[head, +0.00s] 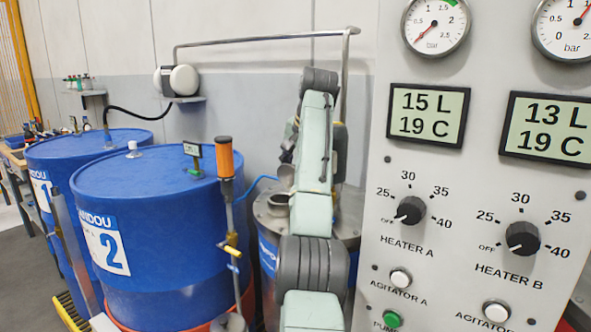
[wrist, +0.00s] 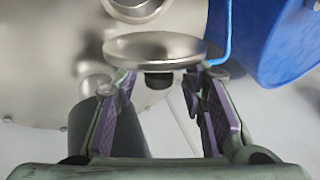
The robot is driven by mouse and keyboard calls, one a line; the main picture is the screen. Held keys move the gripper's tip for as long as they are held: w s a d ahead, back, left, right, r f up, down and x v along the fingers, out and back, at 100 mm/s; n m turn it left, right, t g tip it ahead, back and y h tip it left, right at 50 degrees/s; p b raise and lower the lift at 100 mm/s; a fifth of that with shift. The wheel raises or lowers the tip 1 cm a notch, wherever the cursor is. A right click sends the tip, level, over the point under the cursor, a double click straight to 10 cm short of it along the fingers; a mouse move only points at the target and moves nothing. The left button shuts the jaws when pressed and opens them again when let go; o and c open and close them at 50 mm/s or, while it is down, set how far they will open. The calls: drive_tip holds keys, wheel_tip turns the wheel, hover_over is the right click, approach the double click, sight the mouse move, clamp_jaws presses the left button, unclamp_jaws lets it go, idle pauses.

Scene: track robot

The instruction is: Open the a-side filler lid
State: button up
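In the wrist view, a round shiny metal lid (wrist: 155,46) is seen nearly edge-on, with a short black part (wrist: 158,80) on its near side. My gripper (wrist: 159,84) is open, with its purple-padded fingers apart on either side of the black part. The fingertips overlap the lid's lower edge in the picture; I cannot tell whether they touch it. In the head view, round metal fittings (head: 279,203) show on top of the metal tank (head: 350,215), behind my arm. My arm hides much of the tank top, and my gripper is not clear there.
Blue drum 2 (head: 150,235) stands left of the tank, with an orange-handled tool (head: 226,160) at its edge. Another blue drum (head: 50,160) is behind it. The control panel (head: 480,200) fills the right. A metal pipe (head: 260,39) runs above. A blue hose (wrist: 229,35) passes nearby.

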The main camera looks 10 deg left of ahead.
drive_tip(key=v, duration=1.2)
drive_tip(key=shift+c, duration=0.3)
